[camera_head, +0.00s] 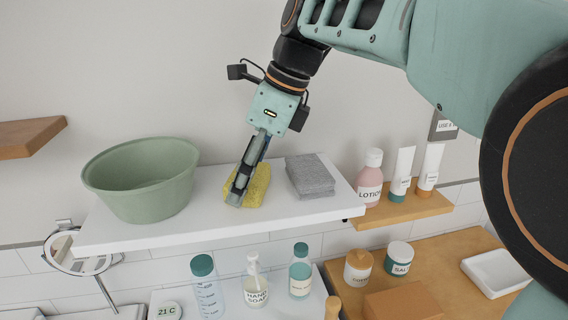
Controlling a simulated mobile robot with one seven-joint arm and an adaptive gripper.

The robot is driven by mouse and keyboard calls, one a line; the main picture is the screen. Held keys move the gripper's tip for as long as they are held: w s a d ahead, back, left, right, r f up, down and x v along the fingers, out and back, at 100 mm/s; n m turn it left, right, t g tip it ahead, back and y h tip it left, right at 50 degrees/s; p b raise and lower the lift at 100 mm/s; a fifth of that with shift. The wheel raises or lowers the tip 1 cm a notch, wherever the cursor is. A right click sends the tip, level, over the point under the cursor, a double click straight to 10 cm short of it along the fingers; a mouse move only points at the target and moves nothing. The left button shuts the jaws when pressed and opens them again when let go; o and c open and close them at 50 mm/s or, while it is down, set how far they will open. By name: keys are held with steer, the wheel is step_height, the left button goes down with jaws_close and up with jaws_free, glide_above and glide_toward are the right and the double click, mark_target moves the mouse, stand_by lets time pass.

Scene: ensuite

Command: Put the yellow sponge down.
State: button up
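The yellow sponge (259,187) is at the middle of the white shelf, between a green basin and a grey folded cloth. It looks level and appears to be resting on the shelf. My gripper (243,186) reaches down to it from above, tilted. One finger lies across the sponge's near left side and covers part of it. The other finger is mostly hidden, so I cannot tell whether the fingers press on the sponge or stand slightly apart from it.
The green basin (142,178) stands left of the sponge and the grey folded cloth (310,175) lies close on its right. The white shelf (203,226) has a narrow bare strip in front. A lotion bottle (370,178) stands further right on a wooden shelf. Bottles stand below.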

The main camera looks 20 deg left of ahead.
steer(key=p+v, duration=0.1)
steer(key=v, duration=1.1)
steer(key=shift+r+p, duration=0.2)
steer(key=shift+p, duration=0.15)
